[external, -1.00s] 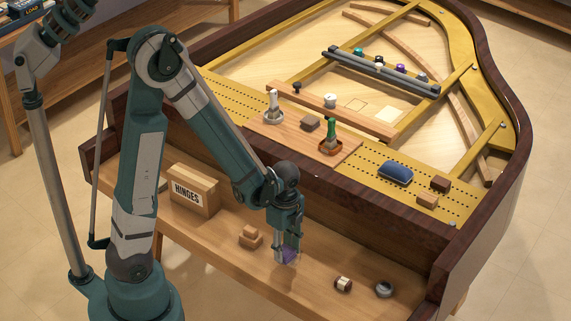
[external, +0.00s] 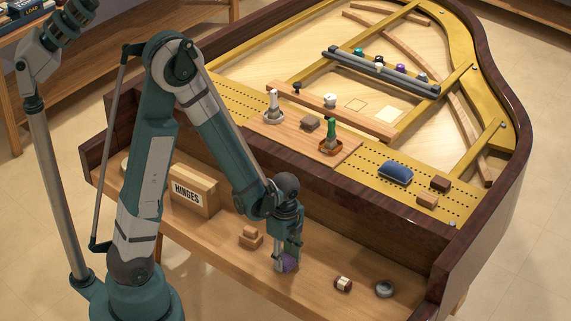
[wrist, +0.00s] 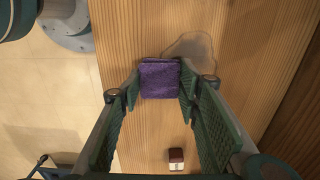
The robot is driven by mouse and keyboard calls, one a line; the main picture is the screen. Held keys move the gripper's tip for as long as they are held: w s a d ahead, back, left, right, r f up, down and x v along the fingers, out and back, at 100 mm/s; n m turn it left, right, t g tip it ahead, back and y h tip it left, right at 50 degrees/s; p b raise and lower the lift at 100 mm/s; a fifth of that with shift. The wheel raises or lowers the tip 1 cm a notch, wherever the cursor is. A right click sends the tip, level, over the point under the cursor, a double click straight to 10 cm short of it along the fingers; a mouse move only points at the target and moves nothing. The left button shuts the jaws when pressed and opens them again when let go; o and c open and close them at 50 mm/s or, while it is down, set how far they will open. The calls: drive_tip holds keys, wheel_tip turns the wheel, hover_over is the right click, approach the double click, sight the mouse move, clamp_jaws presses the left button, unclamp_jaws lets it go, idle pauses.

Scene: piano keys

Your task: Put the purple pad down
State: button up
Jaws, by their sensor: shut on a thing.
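The purple pad (wrist: 160,79) is a small, fuzzy-looking square block between my gripper's two fingertips in the wrist view. My gripper (external: 287,266) is shut on it, with a green ridged finger at each side. In the external view the pad (external: 290,264) shows low between the fingers, at the wooden keybed shelf (external: 215,238). It is at or just above the wood; I cannot tell whether it touches. The fingers hide part of it.
A wet-looking patch (wrist: 190,50) lies on the wood beside the pad. A brown-and-white spool-like piece (external: 343,284) and a grey ring (external: 384,289) lie to the right. Stacked wooden blocks (external: 251,237) and the HINGES box (external: 193,190) stand left. The piano case wall rises behind.

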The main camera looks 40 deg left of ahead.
sight(285, 260)
drive_tip(key=shift+f, duration=0.15)
drive_tip(key=o, duration=0.8)
drive_tip(key=shift+r, duration=0.25)
drive_tip(key=shift+r+p, duration=1.75)
drive_tip(key=shift+r, duration=4.15)
